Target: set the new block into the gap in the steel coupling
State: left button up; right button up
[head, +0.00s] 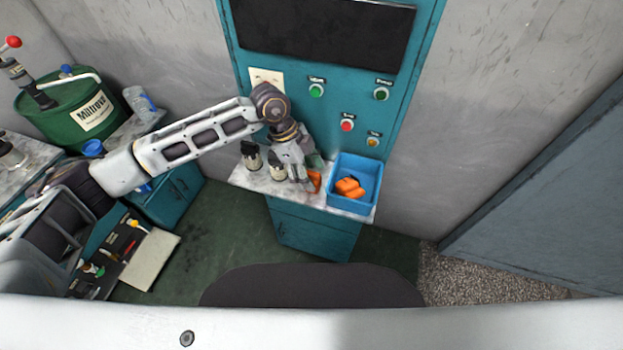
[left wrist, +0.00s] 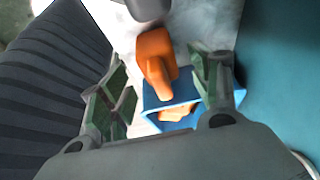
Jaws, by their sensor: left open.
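An orange block (head: 314,181) sits on the pale ledge, just left of the blue bin. It also shows in the left wrist view (left wrist: 156,58). More orange blocks (head: 349,187) lie in the bin; one shows in the left wrist view (left wrist: 174,113). My left gripper (head: 299,177) is open, pointing down at the ledge beside the single block. In the left wrist view its fingers (left wrist: 162,78) stand apart on either side of that block, with no clear contact. I cannot make out the steel coupling or its gap. My right gripper is not in view.
The blue bin (head: 369,205) stands at the ledge's right end. Two dark-topped containers (head: 251,155) stand left of my gripper. A teal cabinet with buttons (head: 347,125) rises behind. A green drum (head: 75,108) and a tool tray (head: 122,255) are at left.

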aim_at(312, 173)
pick_arm(q)
jog(key=shift+x, duration=0.9)
jog(key=c, duration=1.2)
jog(key=shift+r, duration=0.1)
jog(key=shift+r+b, duration=1.25)
jog(key=shift+r, duration=7.7)
